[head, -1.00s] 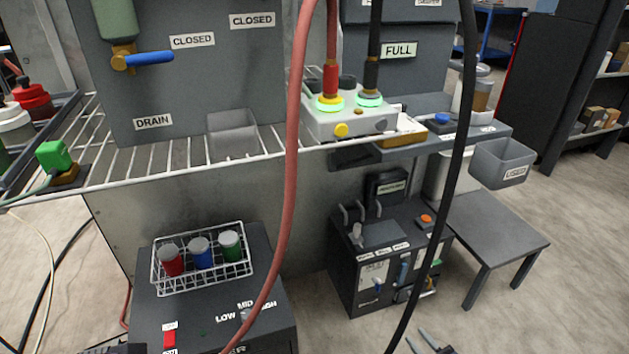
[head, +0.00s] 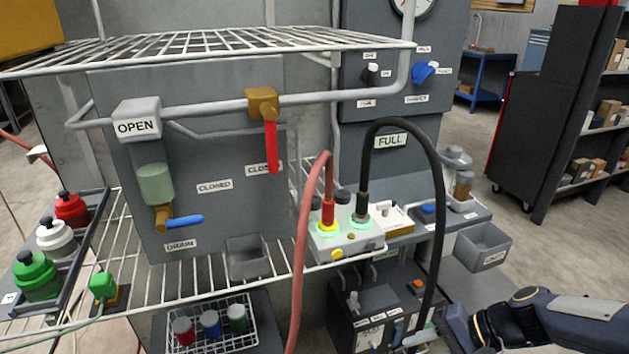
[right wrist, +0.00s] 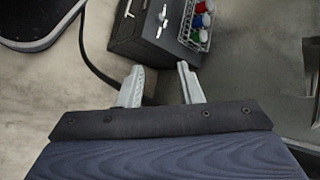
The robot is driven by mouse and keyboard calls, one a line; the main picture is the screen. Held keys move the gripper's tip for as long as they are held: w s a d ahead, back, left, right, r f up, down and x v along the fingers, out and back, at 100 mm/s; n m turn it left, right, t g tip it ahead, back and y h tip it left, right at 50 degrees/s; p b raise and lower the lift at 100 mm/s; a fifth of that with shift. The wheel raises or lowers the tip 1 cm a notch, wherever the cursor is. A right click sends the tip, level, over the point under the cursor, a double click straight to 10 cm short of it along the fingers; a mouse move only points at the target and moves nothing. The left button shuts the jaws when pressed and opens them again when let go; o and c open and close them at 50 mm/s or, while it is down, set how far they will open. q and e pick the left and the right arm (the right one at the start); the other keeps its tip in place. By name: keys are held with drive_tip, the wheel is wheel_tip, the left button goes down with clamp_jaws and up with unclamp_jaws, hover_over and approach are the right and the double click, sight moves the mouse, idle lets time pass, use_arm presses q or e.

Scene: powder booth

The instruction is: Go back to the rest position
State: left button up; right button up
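My right gripper (head: 420,338) is at the lower right of the head view, in front of the dark box with switches. In the right wrist view its two pale fingers (right wrist: 160,84) are apart with nothing between them. The fingers point toward a dark box (right wrist: 150,35) on the floor, with the wire basket of jars at its edge. My left gripper is not in view.
A wire shelf (head: 135,285) holds red, white and green bottles at left. A connector box (head: 345,243) has red and black hoses (head: 301,240) plugged in; they hang in front of the bench. A grey bin (head: 483,247) hangs at right. Floor (head: 560,240) is clear there.

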drive_tip(key=s+r+n+t+h+p, duration=0.3)
drive_tip(key=s+r+n+h+p, duration=0.2)
drive_tip(key=s+r+p, duration=0.5)
drive_tip(key=s+r+n, duration=0.1)
drive_tip(key=s+r, duration=0.3)
drive_tip(key=r, duration=0.5)
drive_tip(key=shift+d+t+h+p, duration=0.25)
drive_tip(key=shift+t+h+p, duration=0.05)
drive_tip(key=shift+t+p, duration=0.1)
